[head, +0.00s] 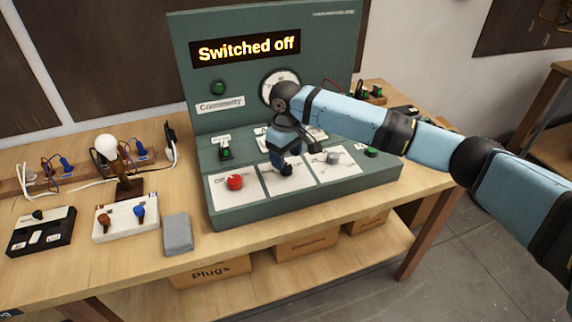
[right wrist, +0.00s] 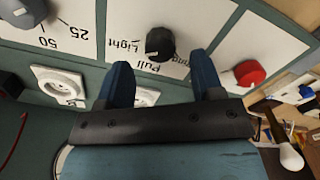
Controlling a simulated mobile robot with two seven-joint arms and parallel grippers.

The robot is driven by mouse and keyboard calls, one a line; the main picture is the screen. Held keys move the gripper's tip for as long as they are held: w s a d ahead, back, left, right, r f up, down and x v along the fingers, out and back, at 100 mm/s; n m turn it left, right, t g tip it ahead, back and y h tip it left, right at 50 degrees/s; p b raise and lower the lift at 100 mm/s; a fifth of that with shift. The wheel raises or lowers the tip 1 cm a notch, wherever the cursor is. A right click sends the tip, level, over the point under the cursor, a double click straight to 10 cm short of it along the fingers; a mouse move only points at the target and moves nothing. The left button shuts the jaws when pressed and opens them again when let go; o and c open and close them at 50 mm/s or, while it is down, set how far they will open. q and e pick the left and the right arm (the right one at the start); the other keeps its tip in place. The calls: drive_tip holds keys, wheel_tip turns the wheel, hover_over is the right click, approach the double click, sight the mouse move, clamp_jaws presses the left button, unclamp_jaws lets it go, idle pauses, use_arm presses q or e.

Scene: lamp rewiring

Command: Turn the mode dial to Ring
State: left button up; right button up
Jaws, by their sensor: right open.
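The mode dial is a black round knob (right wrist: 160,44) on a white card in the right wrist view, with "Light", "Pull" and a partly hidden word ending in "ing" printed upside down around it. I cannot tell which label it points at. My right gripper (right wrist: 162,76) is open, its two blue fingers apart, with the knob just beyond and between the fingertips. I see no contact. In the head view the right gripper (head: 291,158) is over the middle card of the green console (head: 330,192) and largely hides the dial. My left gripper is not in view.
A red knob (head: 235,182) and a grey knob (head: 332,158) sit on the cards either side. The console's display (head: 246,47) reads "Switched off". White sockets (right wrist: 60,84) lie close to the fingers. A lamp bulb (head: 106,146) stands on the bench at left.

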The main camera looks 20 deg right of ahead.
sight(286, 166)
drive_tip(key=shift+f, duration=1.85)
drive_tip(key=c, duration=0.9)
drive_tip(key=shift+r, duration=0.1)
